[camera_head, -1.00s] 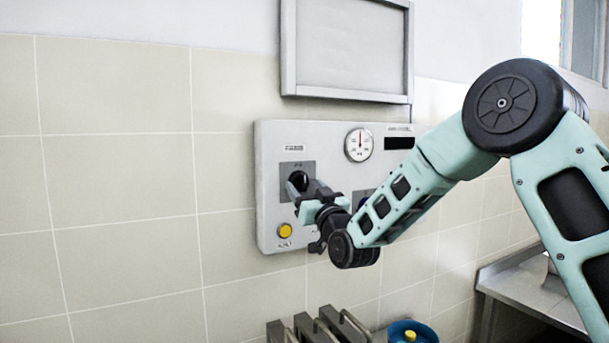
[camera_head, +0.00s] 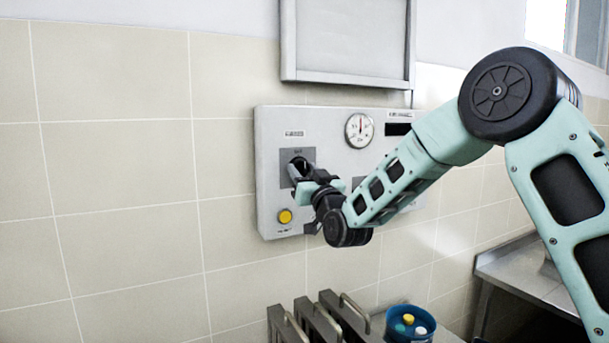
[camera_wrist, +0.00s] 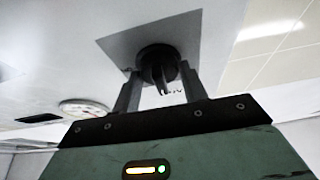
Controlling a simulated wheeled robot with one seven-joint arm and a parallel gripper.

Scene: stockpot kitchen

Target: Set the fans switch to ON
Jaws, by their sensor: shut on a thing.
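A black rotary switch knob (camera_head: 299,162) sits on a dark grey square plate at the left of the white wall panel (camera_head: 272,137). Its label is too small to read. My gripper (camera_head: 297,171) reaches it from the right and front, shut on the knob. In the wrist view the two fingers of my gripper (camera_wrist: 160,77) stand on either side of the round black knob (camera_wrist: 159,61), which has a ridge across it. A second grey plate (camera_head: 359,182) to the right is mostly hidden behind my arm, so its switch cannot be seen.
A yellow button (camera_head: 285,216) is below the knob. A round gauge (camera_head: 359,130) and dark display (camera_head: 397,129) are higher on the panel. A framed board (camera_head: 345,40) hangs above. Metal handled items (camera_head: 318,322) and a blue container (camera_head: 411,325) stand below; a steel counter (camera_head: 530,275) is right.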

